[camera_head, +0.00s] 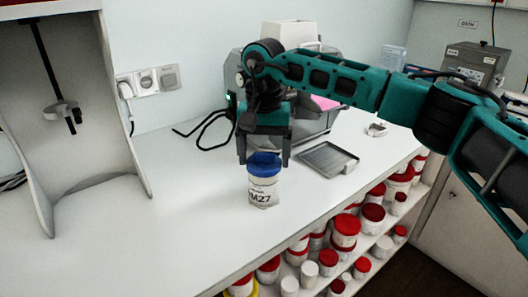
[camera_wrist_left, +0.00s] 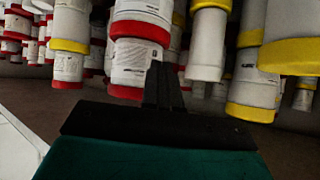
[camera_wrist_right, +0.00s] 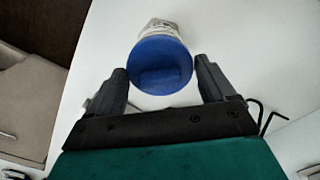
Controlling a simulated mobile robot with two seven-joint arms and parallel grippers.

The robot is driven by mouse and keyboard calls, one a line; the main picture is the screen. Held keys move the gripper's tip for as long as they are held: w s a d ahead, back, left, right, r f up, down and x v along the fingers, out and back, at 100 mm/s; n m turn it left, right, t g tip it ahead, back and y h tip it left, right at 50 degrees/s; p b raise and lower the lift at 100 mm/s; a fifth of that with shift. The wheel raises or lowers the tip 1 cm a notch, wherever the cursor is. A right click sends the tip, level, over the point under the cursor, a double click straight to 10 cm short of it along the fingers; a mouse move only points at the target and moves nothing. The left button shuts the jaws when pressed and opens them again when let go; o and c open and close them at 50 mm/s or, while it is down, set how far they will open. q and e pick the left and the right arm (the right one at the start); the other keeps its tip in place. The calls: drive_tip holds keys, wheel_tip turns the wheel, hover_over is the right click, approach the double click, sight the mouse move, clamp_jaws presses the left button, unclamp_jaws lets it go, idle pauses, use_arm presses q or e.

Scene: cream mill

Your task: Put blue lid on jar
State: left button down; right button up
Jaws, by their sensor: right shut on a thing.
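A white jar labelled M27 (camera_head: 263,192) stands upright on the white worktop, and part of it shows in the right wrist view (camera_wrist_right: 160,27). The blue lid (camera_head: 264,165) is at the jar's mouth, and I cannot tell whether it is fully seated. It shows from above in the right wrist view (camera_wrist_right: 160,62). My right gripper (camera_head: 264,158) points down from above, shut on the lid with one finger on each side. My left gripper (camera_wrist_left: 165,85) is outside the head view; in its wrist view its fingers are together and empty, facing jars.
A grey tray (camera_head: 328,159) lies right of the jar. A machine (camera_head: 310,118) stands behind it, with a black cable. A tall grey-white stand (camera_head: 75,120) is at the left. Shelves below the worktop hold many red-lidded jars (camera_head: 345,230). The worktop left of the jar is clear.

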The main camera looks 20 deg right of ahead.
drive_tip(key=shift+f, duration=0.55)
idle(1.7)
drive_tip(key=o, duration=0.8)
drive_tip(key=shift+o, duration=0.2)
drive_tip(key=shift+r+p, duration=1.65)
drive_tip(key=shift+r, duration=0.65)
drive_tip(key=shift+c, duration=0.2)
